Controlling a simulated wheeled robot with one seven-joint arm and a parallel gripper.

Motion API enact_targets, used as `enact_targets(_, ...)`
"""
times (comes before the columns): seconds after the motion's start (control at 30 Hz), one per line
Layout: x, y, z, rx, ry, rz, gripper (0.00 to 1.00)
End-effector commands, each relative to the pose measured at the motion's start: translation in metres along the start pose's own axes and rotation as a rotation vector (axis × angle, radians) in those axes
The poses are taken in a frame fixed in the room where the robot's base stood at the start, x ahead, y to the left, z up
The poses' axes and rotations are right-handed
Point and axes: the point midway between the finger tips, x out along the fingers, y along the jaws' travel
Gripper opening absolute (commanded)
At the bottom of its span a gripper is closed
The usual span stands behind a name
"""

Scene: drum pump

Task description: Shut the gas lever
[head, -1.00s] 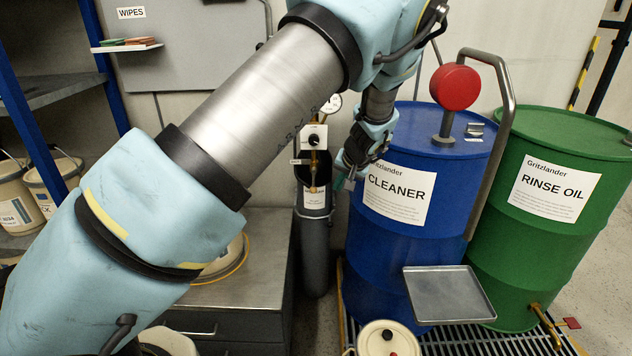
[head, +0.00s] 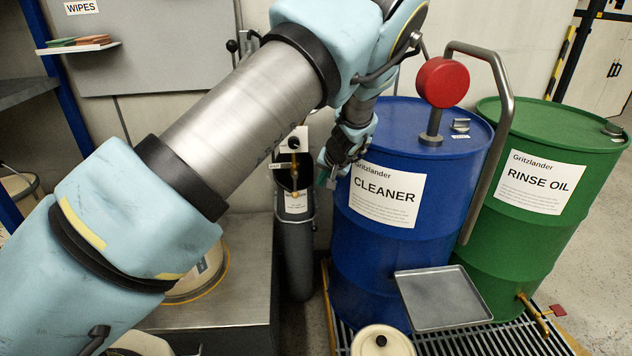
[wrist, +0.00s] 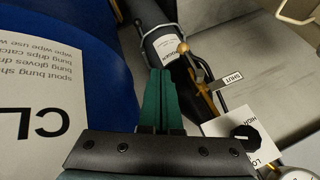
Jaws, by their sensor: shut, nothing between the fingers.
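The gas fitting is a brass pipe and valve (wrist: 203,88) with a ball-shaped end, beside a small "SHUT" tag (wrist: 232,79). In the head view the brass fitting (head: 295,178) stands at the top of a dark grey upright cylinder (head: 298,262), partly behind my arm. I cannot tell the lever's exact position. My gripper (wrist: 160,72) has its teal fingers together, with nothing between them. In the wrist view they point towards the cylinder and lie left of the brass, apart from it. In the head view my gripper (head: 328,180) is just right of the fitting.
The blue CLEANER drum (head: 450,255) stands close to the right of my gripper, with a red-topped pump (head: 443,82). A green drum (head: 570,225) stands beyond. A white plate with a black knob (wrist: 244,138) is close by the valve. A metal bench (head: 235,300) is at left.

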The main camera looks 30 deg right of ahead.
Motion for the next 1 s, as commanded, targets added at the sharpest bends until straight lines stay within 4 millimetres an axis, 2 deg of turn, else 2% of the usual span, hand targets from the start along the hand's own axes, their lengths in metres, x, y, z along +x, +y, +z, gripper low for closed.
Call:
enact_targets(0.4,0.083,-0.002,0.000,0.000,-0.003,-0.001,0.00)
enact_targets(0.5,0.091,-0.016,0.001,-0.002,-0.002,-0.002,0.00)
enact_targets(0.63,0.101,-0.025,0.002,-0.001,-0.002,-0.001,0.00)
enact_targets(1.0,0.107,-0.030,0.003,0.000,0.000,0.001,0.00)
